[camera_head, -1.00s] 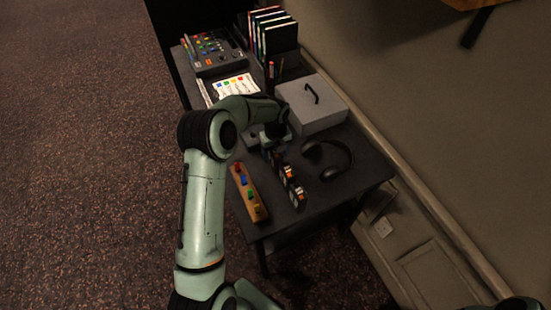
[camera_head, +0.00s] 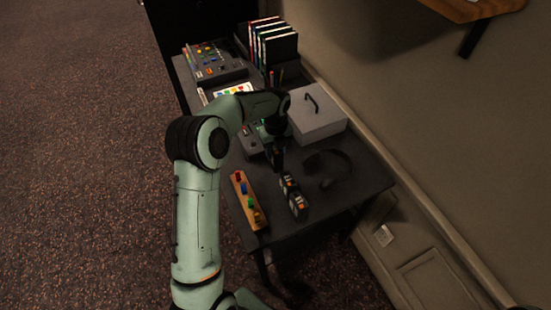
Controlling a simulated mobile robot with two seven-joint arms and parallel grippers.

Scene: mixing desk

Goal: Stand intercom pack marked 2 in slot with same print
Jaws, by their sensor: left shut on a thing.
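My left gripper (camera_head: 276,147) is above the desk and points down. It is shut on a dark intercom pack (camera_head: 277,160), which is partly hidden by the gripper; its print cannot be read. Two more dark packs with orange and white marks, a nearer one (camera_head: 298,206) and a farther one (camera_head: 287,183), stand in a row on the desk just in front of it. A grey unit (camera_head: 250,146) lies left of the gripper, partly behind my arm; I cannot tell whether it holds the slots. My right gripper is out of view.
A wooden strip with coloured pieces (camera_head: 256,219) lies at the desk's left edge. Headphones (camera_head: 345,165) lie right of the packs. A grey box with a handle (camera_head: 322,122), upright books (camera_head: 275,42) and a mixer (camera_head: 214,60) stand farther back. The front right of the desk (camera_head: 340,197) is clear.

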